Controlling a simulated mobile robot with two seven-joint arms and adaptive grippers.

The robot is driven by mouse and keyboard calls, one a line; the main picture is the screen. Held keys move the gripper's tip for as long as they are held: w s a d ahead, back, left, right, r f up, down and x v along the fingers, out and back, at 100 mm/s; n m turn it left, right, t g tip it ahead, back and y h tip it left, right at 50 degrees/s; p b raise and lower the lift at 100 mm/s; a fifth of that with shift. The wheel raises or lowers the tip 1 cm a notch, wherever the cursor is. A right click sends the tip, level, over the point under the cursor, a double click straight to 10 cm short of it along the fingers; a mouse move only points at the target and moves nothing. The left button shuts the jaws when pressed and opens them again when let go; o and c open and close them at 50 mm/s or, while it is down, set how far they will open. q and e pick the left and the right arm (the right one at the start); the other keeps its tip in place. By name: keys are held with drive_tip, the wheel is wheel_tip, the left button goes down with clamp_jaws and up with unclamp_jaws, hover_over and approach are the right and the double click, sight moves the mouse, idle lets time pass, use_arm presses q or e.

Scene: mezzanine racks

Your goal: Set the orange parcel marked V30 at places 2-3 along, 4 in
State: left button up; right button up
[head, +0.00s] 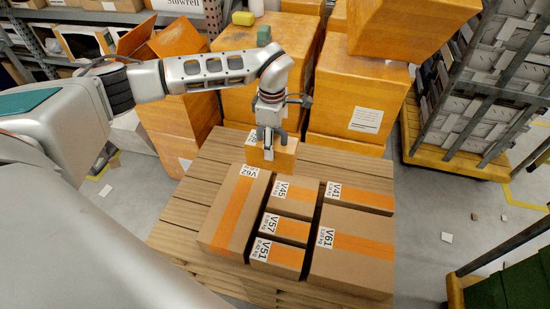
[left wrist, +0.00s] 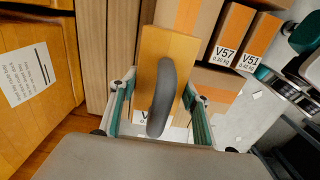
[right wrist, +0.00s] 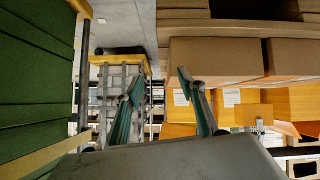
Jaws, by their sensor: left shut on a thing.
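The orange parcel (head: 282,158) is in my left gripper (head: 268,143), over the back of the slatted pallet (head: 190,195), behind the parcels marked V62 (head: 233,212) and V45 (head: 293,196). Its white label is mostly hidden, so I cannot read V30.
Parcels V41 (head: 358,198), V57 (head: 287,229), V51 (head: 277,256) and V61 (head: 352,250) stand on the pallet. Bare slats lie left of V62 and along the back. Large orange boxes (head: 358,95) stack behind. A rolling rack (head: 490,100) stands at the right.

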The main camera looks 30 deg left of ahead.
use_arm(q)
wheel_tip(320, 180, down, 2)
drive_tip(key=shift+f, duration=0.25)
wheel_tip(320, 180, down, 4)
drive_tip(key=shift+f+b, duration=0.1)
drive_tip(key=shift+b, duration=0.65)
drive_tip(key=shift+f, duration=0.1)
drive_tip(key=shift+r, duration=0.2)
drive_tip(key=shift+f, duration=0.4)
drive_tip(key=o, duration=1.4)
drive_tip(key=shift+f, duration=0.1)
use_arm(e)
drive_tip(key=shift+s+a+f, duration=0.15)
drive_tip(key=shift+a+f, duration=0.05)
drive_tip(key=shift+a, duration=0.1)
